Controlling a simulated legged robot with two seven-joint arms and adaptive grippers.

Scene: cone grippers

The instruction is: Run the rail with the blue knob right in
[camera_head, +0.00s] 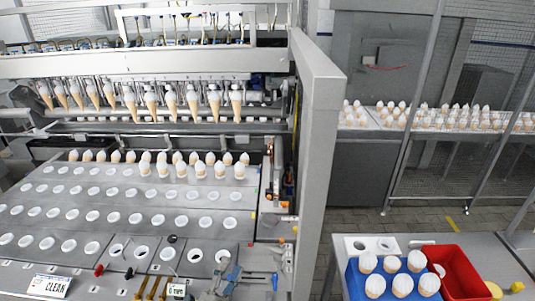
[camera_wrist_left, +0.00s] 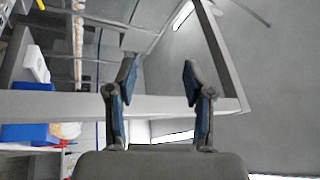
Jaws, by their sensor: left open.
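Another small black knob (camera_head: 172,239) stands farther back among the holes. My right gripper is not in view.
The perforated plate (camera_head: 75,198) has rows of white-rimmed holes, with cones standing at its back. More cones hang above. A grey post (camera_head: 316,150) stands to the right. A blue tray (camera_head: 356,284) with cones and a red bin (camera_head: 452,262) are at the lower right.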

